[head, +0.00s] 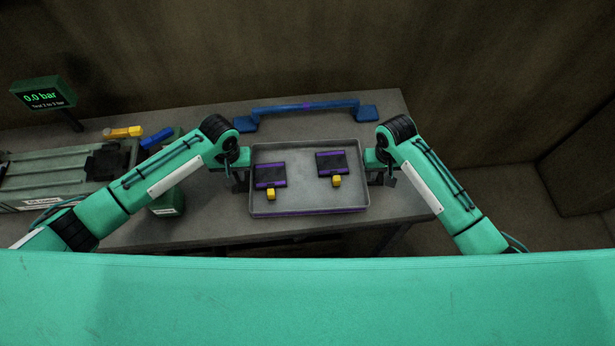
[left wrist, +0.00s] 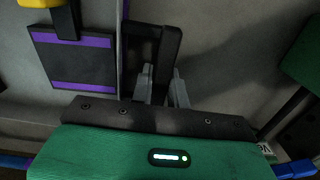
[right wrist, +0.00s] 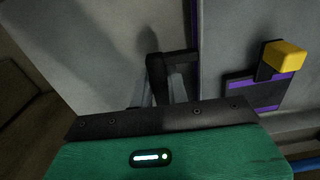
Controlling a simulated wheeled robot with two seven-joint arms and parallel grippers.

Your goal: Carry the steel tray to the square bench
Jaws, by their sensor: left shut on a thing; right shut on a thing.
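The steel tray (head: 310,201) is a shallow grey rectangle with a purple stripe along its front, in the middle of the head view. Two black pads with purple edges, the left pad (head: 270,175) and the right pad (head: 331,162), lie in it, each with a yellow block at its front. My left gripper (head: 241,178) is shut on the tray's left handle; the black handle (left wrist: 160,50) shows between its fingers in the left wrist view. My right gripper (head: 378,172) is shut on the right handle (right wrist: 170,70). I cannot tell whether the tray touches the bench below.
The grey bench (head: 400,205) extends under and behind the tray. A blue bar with feet (head: 300,107) lies behind it. At left are a grey-green engine-like block (head: 60,175), a yellow tool (head: 122,132), a blue piece (head: 157,138) and a pressure display (head: 42,95) reading 0.0 bar.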

